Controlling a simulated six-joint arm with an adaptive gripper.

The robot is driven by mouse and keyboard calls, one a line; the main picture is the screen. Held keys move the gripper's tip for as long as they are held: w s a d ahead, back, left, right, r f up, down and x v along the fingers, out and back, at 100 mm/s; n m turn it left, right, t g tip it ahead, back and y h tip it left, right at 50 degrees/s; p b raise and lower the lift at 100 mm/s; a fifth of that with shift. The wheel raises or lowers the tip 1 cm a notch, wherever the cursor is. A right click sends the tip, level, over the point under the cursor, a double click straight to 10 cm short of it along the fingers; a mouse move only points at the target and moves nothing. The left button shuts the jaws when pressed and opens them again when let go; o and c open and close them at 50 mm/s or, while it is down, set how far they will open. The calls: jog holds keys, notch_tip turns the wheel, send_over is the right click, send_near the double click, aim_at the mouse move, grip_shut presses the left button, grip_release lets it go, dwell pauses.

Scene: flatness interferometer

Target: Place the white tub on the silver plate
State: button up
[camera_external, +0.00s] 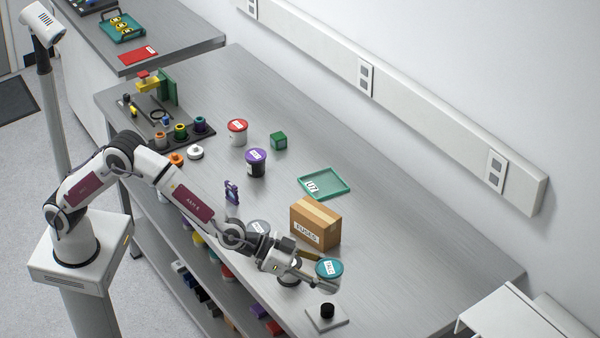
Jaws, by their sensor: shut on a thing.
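My gripper (321,275) is at the front right of the bench, shut on a tub with a teal lid (329,267) and a white label. The fingers hide most of this tub's body, so its colour is hard to tell. It appears to be held above the bench. A white tub with a red lid (237,134) stands upright farther back, apart from my gripper. A small square silver plate (340,319) lies near the front edge, just below my gripper in the picture. A small black cylinder (327,310) is on it.
A cardboard box (315,224) stands close behind my gripper. The bench's right part is clear.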

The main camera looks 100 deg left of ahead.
jog(key=shift+f, duration=1.95)
jog(key=shift+f, duration=1.85)
jog(key=shift+f, duration=0.15)
jog(key=o, duration=1.2)
jog(key=shift+v, duration=6.05)
